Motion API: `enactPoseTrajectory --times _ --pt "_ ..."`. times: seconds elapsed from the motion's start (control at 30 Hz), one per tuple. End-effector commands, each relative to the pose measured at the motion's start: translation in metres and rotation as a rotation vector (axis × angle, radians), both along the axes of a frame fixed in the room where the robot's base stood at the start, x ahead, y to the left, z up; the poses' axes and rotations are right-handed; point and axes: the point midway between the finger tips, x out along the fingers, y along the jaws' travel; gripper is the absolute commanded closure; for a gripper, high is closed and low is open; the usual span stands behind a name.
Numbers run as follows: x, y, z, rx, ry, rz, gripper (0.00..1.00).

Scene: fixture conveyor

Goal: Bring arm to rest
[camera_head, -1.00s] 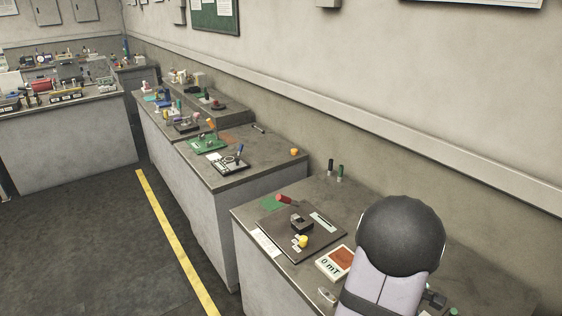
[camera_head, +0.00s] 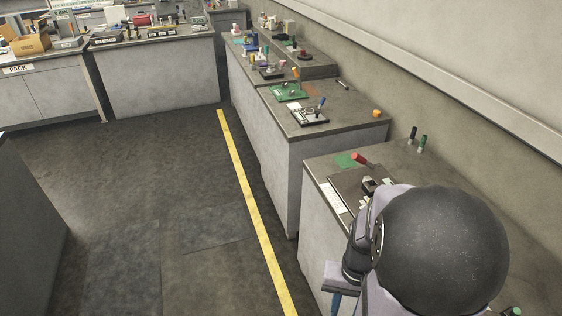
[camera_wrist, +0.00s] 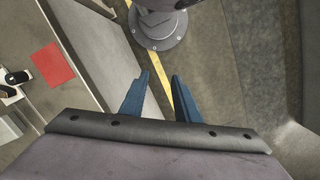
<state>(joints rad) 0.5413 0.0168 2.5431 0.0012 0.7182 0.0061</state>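My arm (camera_head: 440,250) fills the lower right of the head view, bent, with a large dark rounded joint in front of the nearest bench. A blue finger of my gripper (camera_head: 335,302) shows below it, over the floor side of the bench edge. In the wrist view both blue fingers of my gripper (camera_wrist: 161,76) stand apart with a clear gap. My gripper touches nothing that I can see.
More benches run to the back. Open floor (camera_head: 150,190) with a yellow line (camera_head: 245,195) lies left.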

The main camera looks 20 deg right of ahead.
Motion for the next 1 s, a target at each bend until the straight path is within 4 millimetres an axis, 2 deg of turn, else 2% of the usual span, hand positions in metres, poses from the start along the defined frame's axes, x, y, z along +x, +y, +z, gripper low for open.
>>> enactPoseTrajectory --times 0.03,0.2,0.4,0.6,1.0 --pt "0.009 0.014 0.005 -0.011 -0.02 0.083 0.71" --pt "0.034 0.053 0.02 -0.036 -0.088 0.304 0.71" --pt "0.046 0.089 0.029 -0.042 -0.131 0.477 0.71" --pt "0.047 0.103 0.029 -0.039 -0.133 0.542 0.71" --pt "0.047 0.104 0.029 -0.038 -0.133 0.545 0.71"
